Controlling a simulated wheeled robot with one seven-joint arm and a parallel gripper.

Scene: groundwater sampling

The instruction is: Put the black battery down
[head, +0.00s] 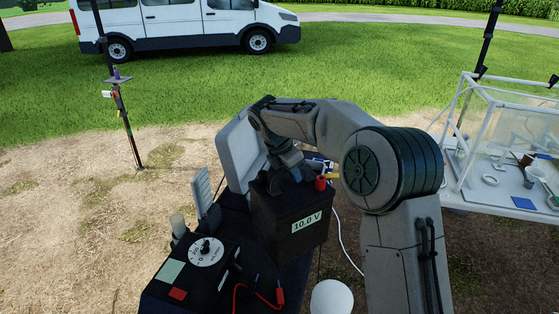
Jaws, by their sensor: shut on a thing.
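The black battery (268,222) is in the middle of the head view, upright, with a pale label reading 10.0 V on its front. A red terminal cap shows at its top right. My gripper (290,172) is at the top of the battery and shut on it; the fingertips are partly hidden. The battery is over or on a narrow dark tabletop (233,222); I cannot tell whether its base touches the surface.
A black control box (190,272) with a dial stands at the front left, with red and black leads (262,290) to its right. A grey panel (236,150) stands behind the battery. A clear-walled enclosure (510,135) is at the right. A white rounded object (332,298) is at the bottom.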

